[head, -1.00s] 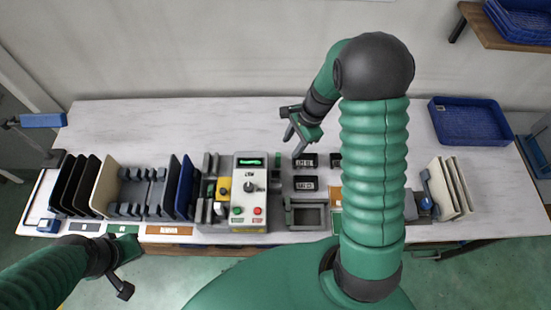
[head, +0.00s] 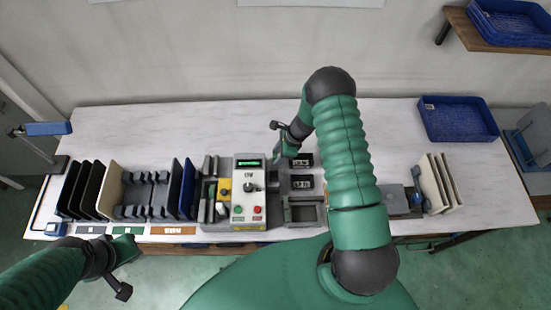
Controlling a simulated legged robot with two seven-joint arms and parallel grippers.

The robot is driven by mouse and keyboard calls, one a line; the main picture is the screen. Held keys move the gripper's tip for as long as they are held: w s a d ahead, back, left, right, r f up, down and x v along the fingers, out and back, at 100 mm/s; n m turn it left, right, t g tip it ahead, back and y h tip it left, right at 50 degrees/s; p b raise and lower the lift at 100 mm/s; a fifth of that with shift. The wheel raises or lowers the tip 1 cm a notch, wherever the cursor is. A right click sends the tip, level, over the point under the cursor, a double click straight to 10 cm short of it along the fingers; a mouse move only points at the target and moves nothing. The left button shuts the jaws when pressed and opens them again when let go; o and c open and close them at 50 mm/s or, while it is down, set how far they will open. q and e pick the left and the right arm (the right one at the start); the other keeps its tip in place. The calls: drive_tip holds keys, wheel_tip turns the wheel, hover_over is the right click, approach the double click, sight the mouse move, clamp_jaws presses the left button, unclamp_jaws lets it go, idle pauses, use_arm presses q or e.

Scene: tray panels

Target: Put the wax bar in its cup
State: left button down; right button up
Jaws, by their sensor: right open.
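My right gripper (head: 274,153) is open and looks empty over the bench, just right of the control box (head: 248,185) with its green display, knob and buttons. Part of the gripper is hidden by its own wrist. I cannot single out the wax bar or its cup for certain. A small green piece (head: 211,192) stands in the grey holder (head: 207,218) left of the control box; it is too small to identify. My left gripper (head: 124,280) hangs off the bench's front edge at lower left, and I cannot tell its opening.
Dark, cream and blue panels (head: 187,190) stand in racks at left; cream panels (head: 441,182) stand at right. A blue basket (head: 457,119) sits at back right. The back of the bench is clear.

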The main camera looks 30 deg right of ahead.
drive_tip(key=shift+w+a+f, duration=0.15)
drive_tip(key=shift+a+f, duration=0.15)
drive_tip(key=shift+f, duration=0.35)
drive_tip(key=shift+w+f, duration=0.2)
drive_tip(key=shift+f, duration=0.15)
drive_tip(key=shift+s+d, duration=0.1)
drive_tip(key=shift+d, duration=0.05)
drive_tip(key=c, duration=0.9)
clamp_jaws()
drive_tip(key=shift+r, duration=0.1)
